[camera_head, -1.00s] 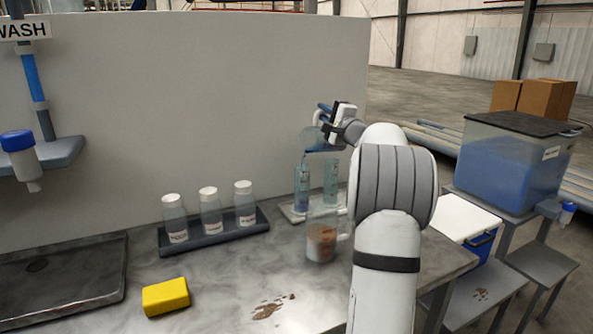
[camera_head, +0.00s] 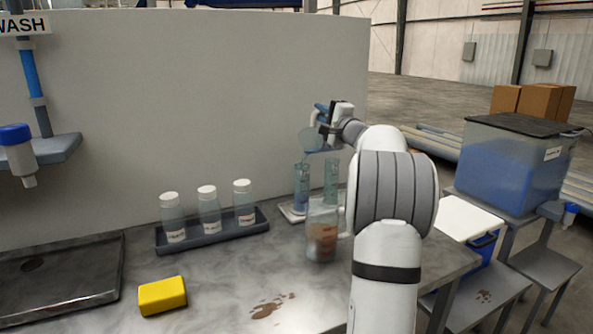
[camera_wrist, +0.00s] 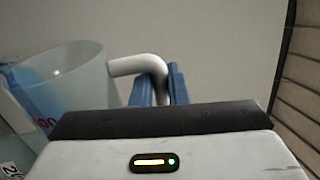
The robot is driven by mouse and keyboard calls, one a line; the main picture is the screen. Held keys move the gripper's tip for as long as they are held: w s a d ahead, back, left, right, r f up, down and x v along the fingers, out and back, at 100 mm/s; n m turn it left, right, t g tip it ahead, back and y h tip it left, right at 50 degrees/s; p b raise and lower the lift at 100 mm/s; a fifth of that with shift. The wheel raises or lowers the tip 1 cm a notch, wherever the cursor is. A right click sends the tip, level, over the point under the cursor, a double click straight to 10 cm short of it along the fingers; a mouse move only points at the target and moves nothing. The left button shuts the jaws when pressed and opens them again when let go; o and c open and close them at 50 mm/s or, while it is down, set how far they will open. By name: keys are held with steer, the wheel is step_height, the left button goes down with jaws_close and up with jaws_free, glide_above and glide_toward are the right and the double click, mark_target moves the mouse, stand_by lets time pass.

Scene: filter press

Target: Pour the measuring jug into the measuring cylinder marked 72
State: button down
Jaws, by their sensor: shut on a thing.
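My gripper (camera_head: 325,118) is shut on the white handle (camera_wrist: 143,66) of the clear measuring jug (camera_head: 311,141), blue fingers on either side. The jug is tilted strongly to the left, above two measuring cylinders. It also shows in the wrist view (camera_wrist: 72,82), with blue liquid at its left side. A thin streak runs from its lip down to the left cylinder (camera_head: 301,188), which holds blue liquid low down. The right cylinder (camera_head: 331,181) stands beside it. The cylinders' numbers are too small to read here.
A clear jug with brown contents (camera_head: 322,238) stands in front of the cylinders. A rack (camera_head: 212,236) with three white-capped bottles is to the left, and a yellow sponge (camera_head: 162,296) lies nearer. A wall panel (camera_head: 200,100) stands behind. A brown spill (camera_head: 268,307) marks the bench.

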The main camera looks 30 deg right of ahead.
steer(key=shift+a+f+n+b, duration=0.1)
steer(key=shift+a+n+b, duration=0.15)
steer(key=shift+b, duration=0.3)
steer(key=shift+s+a+r+n+y+b, duration=0.1)
steer(key=shift+a+r+n+y+b, duration=0.1)
steer(key=shift+a+n+b, duration=0.5)
steer(key=shift+s+a+r+n+y+b, duration=0.1)
steer(key=shift+a+n+y+b, duration=0.2)
steer(key=shift+b, duration=0.75)
steer(key=shift+f, duration=0.1)
